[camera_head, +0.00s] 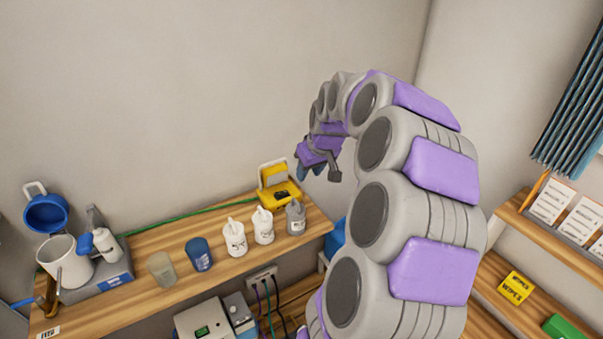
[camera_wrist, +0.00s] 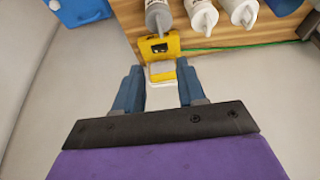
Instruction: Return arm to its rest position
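My gripper (camera_head: 318,170) is raised above the right end of the wooden counter (camera_head: 150,243), with my purple and grey arm arched up behind it. In the wrist view my gripper (camera_wrist: 158,90) has its two blue fingers apart with a clear gap between them. Nothing is held between them. Beyond the gap is an open yellow case (camera_wrist: 160,46) with a pale lid; the case also shows in the head view (camera_head: 284,194) on the counter, below and left of the gripper. The gripper looks apart from it.
White bottles (camera_head: 235,238), a grey bottle (camera_head: 296,217), a blue cup (camera_head: 199,254) and a clear cup (camera_head: 162,269) line the counter. A white pot (camera_head: 62,262) stands at far left. A wooden shelf (camera_head: 560,248) with cards is at right. The air beside the wall is free.

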